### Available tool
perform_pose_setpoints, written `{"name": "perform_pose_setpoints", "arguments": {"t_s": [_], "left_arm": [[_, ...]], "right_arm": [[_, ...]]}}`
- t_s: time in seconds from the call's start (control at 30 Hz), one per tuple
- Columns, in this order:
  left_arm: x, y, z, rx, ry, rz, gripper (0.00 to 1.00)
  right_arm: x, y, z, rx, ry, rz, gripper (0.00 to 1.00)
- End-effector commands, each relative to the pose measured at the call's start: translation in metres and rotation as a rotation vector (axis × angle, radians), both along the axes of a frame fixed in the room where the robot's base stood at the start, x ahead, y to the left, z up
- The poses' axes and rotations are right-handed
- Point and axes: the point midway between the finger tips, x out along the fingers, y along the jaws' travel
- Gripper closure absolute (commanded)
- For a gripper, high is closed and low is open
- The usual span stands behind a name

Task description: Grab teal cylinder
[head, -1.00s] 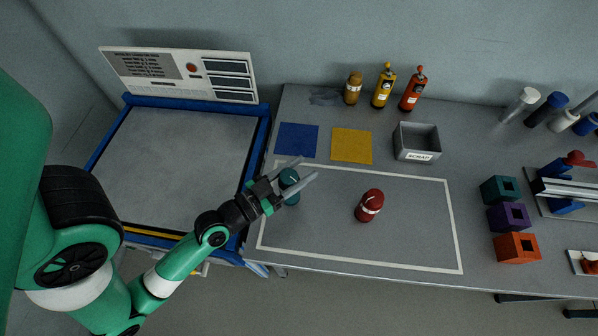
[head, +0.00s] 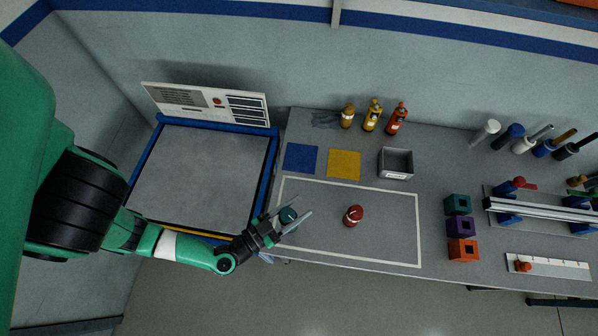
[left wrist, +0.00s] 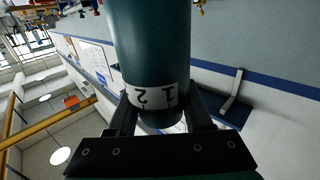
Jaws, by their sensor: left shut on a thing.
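The teal cylinder (head: 288,215) is between the fingers of my left gripper (head: 293,218), over the left part of the white-outlined area on the table in the head view. In the left wrist view the teal cylinder (left wrist: 150,50) fills the upper middle, with a white numbered band near its lower end. The fingers of my left gripper (left wrist: 160,115) are shut on it, one on each side. I cannot tell from the head view whether its base touches the table. My right gripper is not in view.
A red cylinder (head: 353,216) stands to the right inside the white outline. Blue (head: 301,158) and yellow (head: 344,164) squares and a grey scrap bin (head: 395,163) lie behind. Teal, purple and orange blocks (head: 462,250) stand further right. A blue-framed machine (head: 205,175) is at left.

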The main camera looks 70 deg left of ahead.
Motion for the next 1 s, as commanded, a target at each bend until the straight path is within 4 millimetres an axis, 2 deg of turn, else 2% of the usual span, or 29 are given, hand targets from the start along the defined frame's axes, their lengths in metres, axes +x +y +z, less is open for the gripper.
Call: {"name": "perform_pose_setpoints", "arguments": {"t_s": [0.1, 0.4, 0.6, 0.87, 1.0], "left_arm": [[-0.006, -0.013, 0.006, 0.004, 0.01, -0.011, 1.0], [-0.018, -0.038, 0.017, 0.001, 0.008, -0.006, 1.0], [-0.025, -0.047, 0.022, 0.001, 0.008, 0.0, 1.0], [-0.026, -0.052, 0.022, 0.004, 0.01, -0.007, 1.0], [-0.02, -0.07, 0.019, 0.004, 0.009, -0.093, 1.0]], "right_arm": [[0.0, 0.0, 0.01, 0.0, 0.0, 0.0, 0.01], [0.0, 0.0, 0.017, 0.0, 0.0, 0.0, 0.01], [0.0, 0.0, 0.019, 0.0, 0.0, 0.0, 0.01], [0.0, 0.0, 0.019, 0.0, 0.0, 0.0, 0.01], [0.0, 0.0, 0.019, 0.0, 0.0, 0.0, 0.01]]}}
